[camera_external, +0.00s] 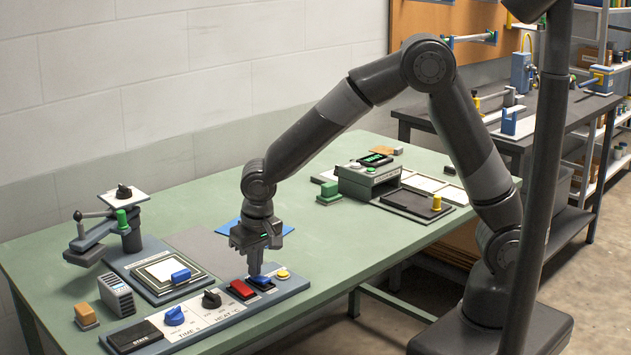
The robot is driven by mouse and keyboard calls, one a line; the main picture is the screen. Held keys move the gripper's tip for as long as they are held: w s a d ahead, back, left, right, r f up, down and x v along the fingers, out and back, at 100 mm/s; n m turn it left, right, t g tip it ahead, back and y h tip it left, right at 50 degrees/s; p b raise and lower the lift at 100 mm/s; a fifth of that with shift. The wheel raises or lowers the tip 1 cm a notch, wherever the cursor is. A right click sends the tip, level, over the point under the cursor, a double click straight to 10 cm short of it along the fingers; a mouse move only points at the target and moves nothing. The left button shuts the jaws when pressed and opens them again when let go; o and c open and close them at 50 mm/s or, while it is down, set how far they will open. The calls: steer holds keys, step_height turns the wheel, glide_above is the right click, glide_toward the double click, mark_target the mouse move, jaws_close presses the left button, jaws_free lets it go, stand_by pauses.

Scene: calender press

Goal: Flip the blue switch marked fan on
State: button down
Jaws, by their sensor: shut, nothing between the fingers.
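The blue switch (262,281) sits on the control panel (207,318) at the front edge of the green table, between a red switch (242,289) and a yellow button (283,274). Its label is too small to read. My gripper (256,272) points down with its shut, empty fingers at the blue switch. The fingertips are at or just above its far edge; I cannot tell whether they touch. The fingers hide part of the switch, and I cannot tell which way it is tipped.
On the same panel are a black knob (212,299), a blue knob (175,315) and a black display (135,336). A press with a lever (120,235) stands at the left. A grey device (368,180) stands at the back right. The table's middle is mostly clear.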

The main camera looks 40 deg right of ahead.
mark_target(265, 279)
steer(key=shift+s, duration=0.15)
steer(key=shift+s+r, duration=0.15)
steer(key=shift+s, duration=0.55)
steer(key=shift+r, duration=0.1)
step_height(265, 279, up, 14)
steer(key=s, duration=0.2)
steer(key=shift+s+f, duration=0.25)
steer(key=shift+s, duration=0.15)
steer(key=shift+w+r+t, duration=0.15)
steer(key=shift+w+t, duration=0.25)
steer(key=shift+w, duration=0.25)
steer(key=x, duration=1.4)
